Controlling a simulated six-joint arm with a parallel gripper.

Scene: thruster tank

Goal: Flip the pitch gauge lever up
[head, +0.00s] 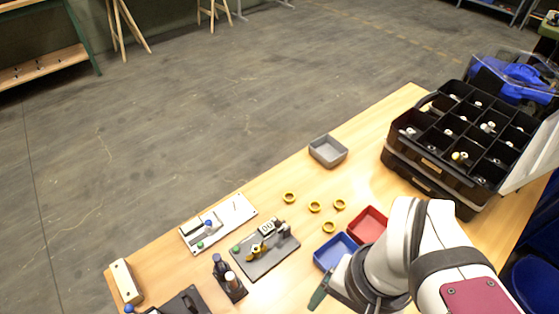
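My gripper (322,292) is at the bottom centre, over the table's near side, with one dark green finger showing; its opening is hidden. It is apart from the panels to its left. A dark panel (280,262) carries a small display reading like "00", a yellow part, a green button and a grey upright part. A white panel (238,212) behind it has a blue-knobbed lever (208,223) and a green button. Another black panel (197,301) with a blue knob is cut off at the bottom edge. No label is readable, so I cannot tell which one is the pitch gauge.
Blue tray (334,252), red tray (369,223), grey tray (328,150) and several yellow rings (314,207) lie on the wooden table (370,125). A black compartment case (455,140) stands right.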

